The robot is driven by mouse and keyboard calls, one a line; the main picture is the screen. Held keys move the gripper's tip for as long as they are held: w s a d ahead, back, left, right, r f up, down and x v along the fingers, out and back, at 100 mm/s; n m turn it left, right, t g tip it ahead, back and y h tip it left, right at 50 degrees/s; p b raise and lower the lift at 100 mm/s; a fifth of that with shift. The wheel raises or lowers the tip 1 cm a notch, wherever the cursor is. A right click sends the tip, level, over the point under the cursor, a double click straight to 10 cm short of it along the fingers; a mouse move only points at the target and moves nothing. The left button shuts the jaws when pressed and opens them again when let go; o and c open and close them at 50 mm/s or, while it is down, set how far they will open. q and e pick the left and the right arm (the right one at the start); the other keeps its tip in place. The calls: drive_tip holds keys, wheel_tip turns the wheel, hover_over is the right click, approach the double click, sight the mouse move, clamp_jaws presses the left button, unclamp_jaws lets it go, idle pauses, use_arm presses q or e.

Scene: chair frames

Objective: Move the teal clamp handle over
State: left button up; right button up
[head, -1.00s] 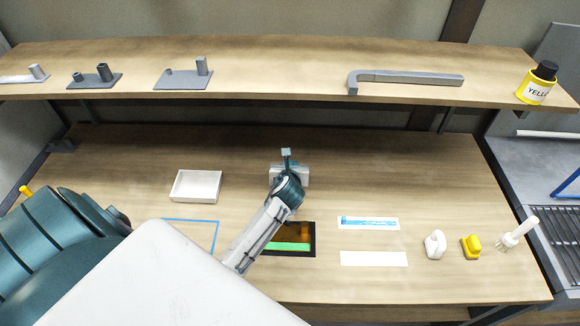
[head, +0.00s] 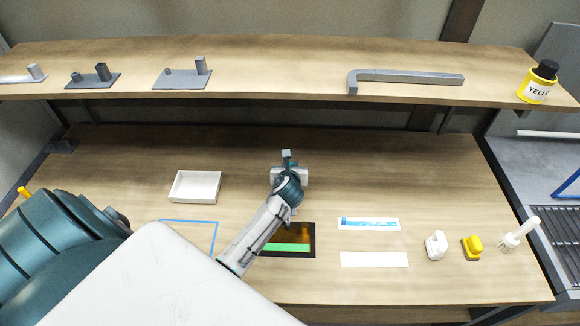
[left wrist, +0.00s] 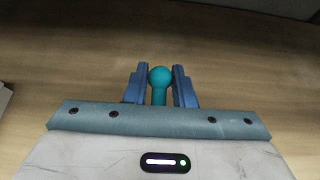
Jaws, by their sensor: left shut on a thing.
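The teal clamp handle (left wrist: 160,76) has a round knob on a short stem. In the left wrist view it stands between the two blue fingers of my left gripper (left wrist: 159,85), which is shut on it. In the head view my left gripper (head: 288,178) is at the grey clamp fixture (head: 302,176) in the middle of the bench. A small grey block (head: 286,153) shows just behind it. My wrist hides most of the handle there. My right gripper is in neither view.
A white tray (head: 195,173) lies left of the fixture. A dark panel with a green strip (head: 288,247) lies in front. White strips, a white knob, a yellow piece (head: 472,247) and a brush (head: 518,234) lie right. A shelf (head: 270,75) overhangs the back.

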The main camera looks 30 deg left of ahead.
use_arm(q)
drive_tip(key=shift+w+a+f, duration=0.1)
drive_tip(key=shift+w+f, duration=0.05)
drive_tip(key=shift+f, duration=0.2)
drive_tip(key=shift+w+a+f+b, duration=0.2)
drive_tip(key=shift+f+b, duration=0.25)
drive_tip(key=shift+f, duration=0.2)
drive_tip(key=shift+w+a+f+b, duration=0.1)
drive_tip(key=shift+w+f+b, duration=0.1)
drive_tip(key=shift+f+b, duration=0.35)
drive_tip(key=o, duration=0.8)
drive_tip(key=shift+o, duration=0.2)
